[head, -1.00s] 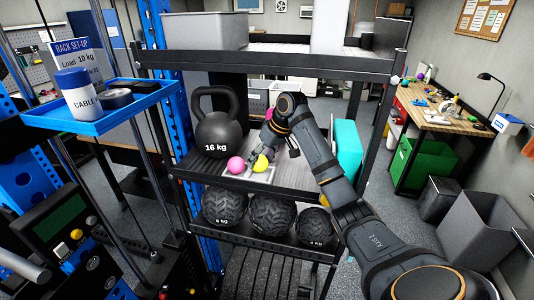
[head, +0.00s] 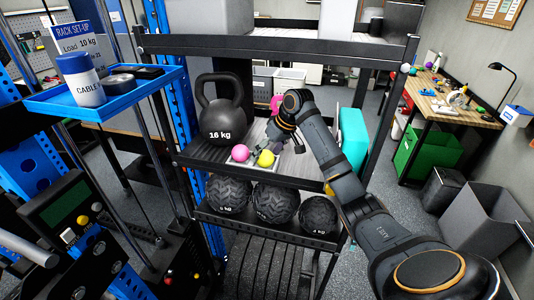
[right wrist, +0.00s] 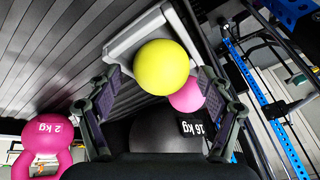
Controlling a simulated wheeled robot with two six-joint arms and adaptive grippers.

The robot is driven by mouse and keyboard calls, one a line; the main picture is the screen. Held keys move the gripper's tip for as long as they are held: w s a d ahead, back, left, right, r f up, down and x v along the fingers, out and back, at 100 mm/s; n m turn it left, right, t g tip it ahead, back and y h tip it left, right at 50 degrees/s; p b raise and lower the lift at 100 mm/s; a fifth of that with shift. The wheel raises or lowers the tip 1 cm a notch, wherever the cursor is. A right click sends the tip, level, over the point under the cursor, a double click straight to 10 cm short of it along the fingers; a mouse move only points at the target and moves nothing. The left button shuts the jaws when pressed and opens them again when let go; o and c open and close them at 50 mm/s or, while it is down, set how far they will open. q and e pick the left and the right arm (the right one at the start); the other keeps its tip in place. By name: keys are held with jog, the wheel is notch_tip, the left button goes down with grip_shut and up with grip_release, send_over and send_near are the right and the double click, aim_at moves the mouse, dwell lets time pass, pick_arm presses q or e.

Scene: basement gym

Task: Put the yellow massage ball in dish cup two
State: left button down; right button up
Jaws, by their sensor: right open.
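The yellow massage ball (head: 266,158) is on the middle shelf at its front edge, just right of a pink ball (head: 240,152). My right gripper (head: 258,147) is directly behind it. In the right wrist view the yellow ball (right wrist: 162,67) shows between my spread fingers, with a gap on each side, so the gripper is open. The ball overlaps a pale grey dish (right wrist: 122,48). Its underside is hidden, so I cannot tell which cup it sits in. The pink ball (right wrist: 188,97) is at the dish's other end. My left gripper is not in view.
A black 16 kg kettlebell (head: 222,115) stands left of the dish. A pink 2 kg weight (right wrist: 45,145) and a teal block (head: 353,138) are on the same shelf. Several black medicine balls (head: 275,202) fill the shelf below. A shelf edge (head: 280,47) runs overhead.

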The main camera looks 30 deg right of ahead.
aim_at(268, 152)
jog(key=shift+d+f, duration=0.1)
jog(key=shift+d, duration=0.05)
jog(key=shift+d+r+b, duration=0.1)
jog(key=shift+r+b, duration=0.15)
jog(key=shift+b, duration=0.05)
jog(key=b+v, duration=0.2)
jog(key=v, duration=0.4)
jog(key=shift+s, duration=0.1)
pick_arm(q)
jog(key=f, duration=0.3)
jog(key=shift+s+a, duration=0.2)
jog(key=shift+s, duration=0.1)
pick_arm(e)
jog(key=shift+s+r, duration=0.15)
jog(key=shift+r, duration=0.3)
